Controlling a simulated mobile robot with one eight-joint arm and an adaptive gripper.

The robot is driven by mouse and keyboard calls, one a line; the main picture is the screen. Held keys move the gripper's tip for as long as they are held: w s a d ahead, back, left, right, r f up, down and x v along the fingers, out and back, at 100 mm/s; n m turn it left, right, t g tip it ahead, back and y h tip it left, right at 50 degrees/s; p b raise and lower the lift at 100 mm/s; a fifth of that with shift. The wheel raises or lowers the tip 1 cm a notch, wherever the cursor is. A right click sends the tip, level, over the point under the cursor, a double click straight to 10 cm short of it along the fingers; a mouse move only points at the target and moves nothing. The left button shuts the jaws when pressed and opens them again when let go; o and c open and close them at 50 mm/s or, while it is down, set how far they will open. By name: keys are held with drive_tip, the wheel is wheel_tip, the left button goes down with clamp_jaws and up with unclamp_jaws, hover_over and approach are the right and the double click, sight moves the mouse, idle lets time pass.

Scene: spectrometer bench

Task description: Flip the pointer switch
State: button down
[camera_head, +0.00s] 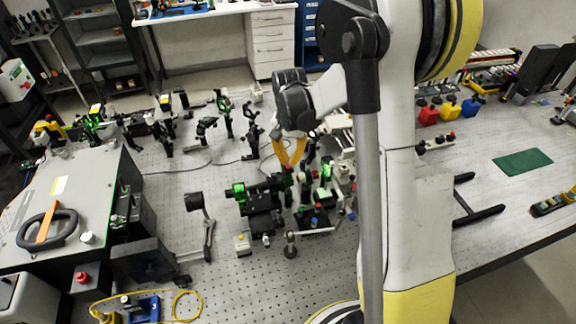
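My gripper (290,155) hangs over the middle of the bench, with orange fingers pointing down above a cluster of optical parts. The fingers are small in view, and I cannot tell whether they are open or shut. I see nothing clearly held in them. I cannot pick out the pointer switch for certain. A black loop with an orange bar (46,226) lies on top of the grey instrument box (95,180) at the left, well apart from my gripper.
The perforated bench (300,270) carries several black mounts with green parts around my gripper. A yellow cable (185,295) lies at the front left. Red, yellow and blue containers (449,108) and a green mat (522,162) are at the right. My arm hides the bench right of centre.

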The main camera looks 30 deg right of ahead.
sight(289, 167)
drive_tip(key=shift+f+b, duration=1.1)
drive_tip(key=shift+f, duration=0.25)
idle(0.4)
drive_tip(key=shift+r+p, duration=2.05)
drive_tip(key=shift+r, duration=1.55)
drive_tip(key=shift+f, duration=0.1)
